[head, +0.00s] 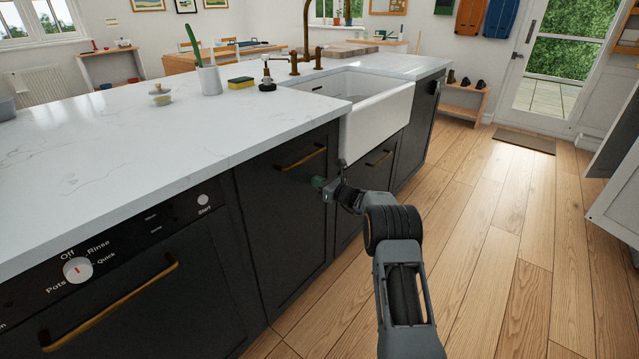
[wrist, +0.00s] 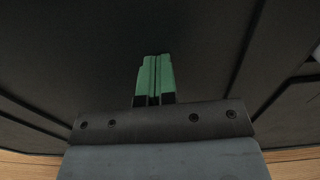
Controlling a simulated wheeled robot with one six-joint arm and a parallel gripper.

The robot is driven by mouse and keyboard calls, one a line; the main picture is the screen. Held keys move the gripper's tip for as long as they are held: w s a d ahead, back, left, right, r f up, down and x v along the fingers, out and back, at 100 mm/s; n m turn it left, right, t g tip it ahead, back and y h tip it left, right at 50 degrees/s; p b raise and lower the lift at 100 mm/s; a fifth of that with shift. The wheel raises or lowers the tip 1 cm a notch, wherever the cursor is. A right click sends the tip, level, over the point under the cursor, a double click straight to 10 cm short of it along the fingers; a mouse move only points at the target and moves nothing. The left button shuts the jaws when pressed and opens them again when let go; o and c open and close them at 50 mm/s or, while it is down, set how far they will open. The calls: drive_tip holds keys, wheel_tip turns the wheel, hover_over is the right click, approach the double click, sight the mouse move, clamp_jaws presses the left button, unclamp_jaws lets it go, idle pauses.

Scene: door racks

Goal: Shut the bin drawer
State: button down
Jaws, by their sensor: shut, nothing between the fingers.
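The tall dark front with a brass bar handle (head: 301,157), between the dishwasher and the sink, looks like the bin drawer (head: 283,225). It looks flush or nearly flush with the fronts beside it; I cannot tell whether a small gap is left. My gripper (head: 318,182) is at the right part of this front, below the handle. Its green fingertips are shut together and empty. In the wrist view the fingers (wrist: 155,75) point at a plain dark panel (wrist: 90,50), close to or touching it; I cannot tell which.
The dishwasher (head: 120,290) with its brass handle is on the left. The white sink (head: 376,115) sits above another dark front with a brass handle (head: 379,158). The white worktop (head: 130,140) overhangs the fronts. Wooden floor (head: 490,250) is clear on the right.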

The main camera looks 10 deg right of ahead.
drive_tip(key=shift+w+r, duration=0.15)
drive_tip(key=shift+r, duration=0.3)
drive_tip(key=p+v, duration=0.2)
drive_tip(key=v, duration=1.2)
drive_tip(key=s+a+r+n+g+p, duration=0.5)
drive_tip(key=s+a+r+n+p, duration=0.15)
drive_tip(key=r, duration=0.25)
drive_tip(key=s+a+r+n+g+p, duration=0.4)
drive_tip(key=s+a+r+n+p, duration=0.3)
drive_tip(key=r, duration=0.3)
drive_tip(key=s+d+r+n+h+p, duration=0.1)
drive_tip(key=s+r+n+h+p, duration=0.4)
drive_tip(key=s, duration=0.6)
drive_tip(key=s+d+r+n+g+h+p, duration=0.1)
drive_tip(key=s+r+n+h+p, duration=0.4)
drive_tip(key=s+r+n+p, duration=0.3)
drive_tip(key=s+r+n, duration=0.1)
drive_tip(key=s+r, duration=0.1)
drive_tip(key=s, duration=0.1)
drive_tip(key=shift+s+d+n+g+h, duration=0.25)
drive_tip(key=shift+n+g+h, duration=0.05)
drive_tip(key=shift+n+h, duration=0.1)
